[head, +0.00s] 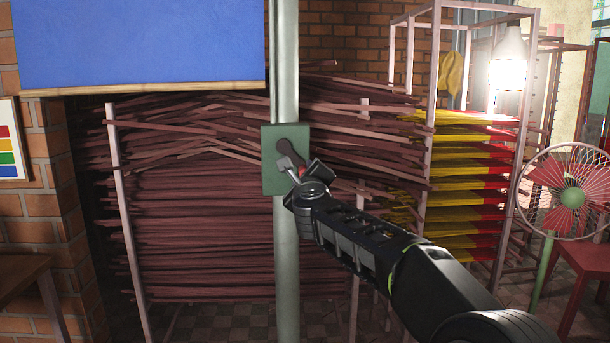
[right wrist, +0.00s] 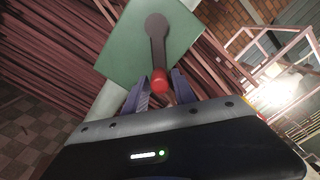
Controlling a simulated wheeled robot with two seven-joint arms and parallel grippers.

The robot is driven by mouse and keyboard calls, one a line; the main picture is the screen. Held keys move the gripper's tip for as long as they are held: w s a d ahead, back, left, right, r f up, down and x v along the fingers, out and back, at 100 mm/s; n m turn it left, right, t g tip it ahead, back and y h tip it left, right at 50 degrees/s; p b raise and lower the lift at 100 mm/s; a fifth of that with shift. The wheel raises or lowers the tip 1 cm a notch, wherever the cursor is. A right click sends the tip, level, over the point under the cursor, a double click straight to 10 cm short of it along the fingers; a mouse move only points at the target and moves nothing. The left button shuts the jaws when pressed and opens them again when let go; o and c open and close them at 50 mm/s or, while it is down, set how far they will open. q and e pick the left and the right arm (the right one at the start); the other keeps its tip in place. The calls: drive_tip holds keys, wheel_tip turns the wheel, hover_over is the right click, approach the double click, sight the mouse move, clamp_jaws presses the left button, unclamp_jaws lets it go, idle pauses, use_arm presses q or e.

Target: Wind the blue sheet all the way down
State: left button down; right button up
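The blue sheet (head: 140,42) hangs at the upper left in the head view, with a pale wooden bar (head: 150,88) along its lower edge. A green plate (head: 270,180) is fixed to a grey post and carries a dark crank arm (head: 287,150). The plate (right wrist: 180,38), the crank arm (right wrist: 157,42) and its red knob (right wrist: 160,80) show in the right wrist view. The crank points down toward my gripper. My right gripper (head: 302,166) is open, with its fingers on either side of the red knob; contact cannot be told. My left gripper is not in view.
The grey post (head: 286,250) stands upright before racks of dark red sticks (head: 205,220). A rack with yellow and red bundles (head: 465,185) and a red fan (head: 570,185) stand at right. A brick wall (head: 45,210) is at left.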

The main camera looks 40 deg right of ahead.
drive_tip(key=shift+o, duration=1.3)
drive_tip(key=v, duration=0.8)
drive_tip(key=shift+d+r, duration=0.1)
